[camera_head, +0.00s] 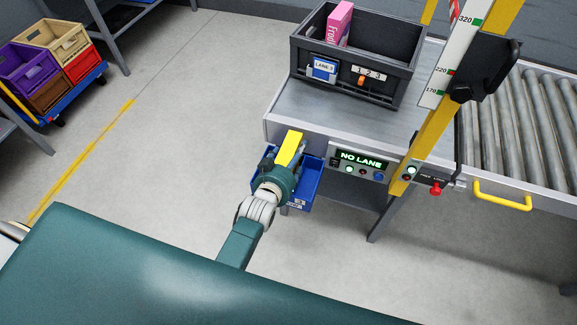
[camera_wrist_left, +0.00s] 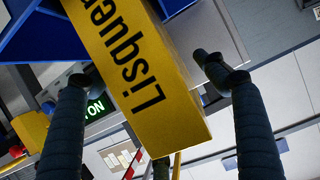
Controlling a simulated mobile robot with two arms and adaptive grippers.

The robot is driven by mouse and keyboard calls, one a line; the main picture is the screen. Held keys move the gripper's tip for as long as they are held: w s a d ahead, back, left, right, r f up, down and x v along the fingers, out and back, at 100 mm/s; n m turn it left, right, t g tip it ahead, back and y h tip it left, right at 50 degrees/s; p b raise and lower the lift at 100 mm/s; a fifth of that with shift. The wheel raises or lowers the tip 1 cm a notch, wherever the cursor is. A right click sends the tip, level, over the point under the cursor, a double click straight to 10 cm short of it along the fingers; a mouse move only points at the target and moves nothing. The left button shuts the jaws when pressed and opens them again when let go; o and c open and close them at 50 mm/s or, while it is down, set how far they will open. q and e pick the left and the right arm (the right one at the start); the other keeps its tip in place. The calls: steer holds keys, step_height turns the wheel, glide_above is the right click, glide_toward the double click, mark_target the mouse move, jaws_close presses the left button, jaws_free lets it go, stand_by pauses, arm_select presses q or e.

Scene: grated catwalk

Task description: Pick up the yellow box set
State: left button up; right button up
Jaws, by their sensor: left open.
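The yellow box (camera_head: 289,148), with black lettering, stands up out of a blue bin (camera_head: 308,186) at the near side of the grey bench. In the left wrist view the yellow box (camera_wrist_left: 145,75) lies between my two fingers, its lettered face large and tilted. My left gripper (camera_head: 280,167) is open around the box, and the wrist view (camera_wrist_left: 142,75) shows one finger on each side. I cannot tell whether either finger touches it. The box's lower part is hidden in the head view. My right gripper is not in view.
A dark grey crate (camera_head: 355,85) holding a pink box (camera_head: 339,22) stands on the bench (camera_head: 290,115). A lit control panel (camera_head: 355,165), a yellow post (camera_head: 435,135) and a roller conveyor (camera_head: 525,110) are to the right. A blue cart (camera_head: 80,95) with colored crates is far left. Open floor lies left.

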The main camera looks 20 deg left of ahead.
arm_select(q)
steer(key=shift+c, duration=0.2)
steer(key=c, duration=1.7)
steer(key=shift+r, duration=0.1)
jaws_close()
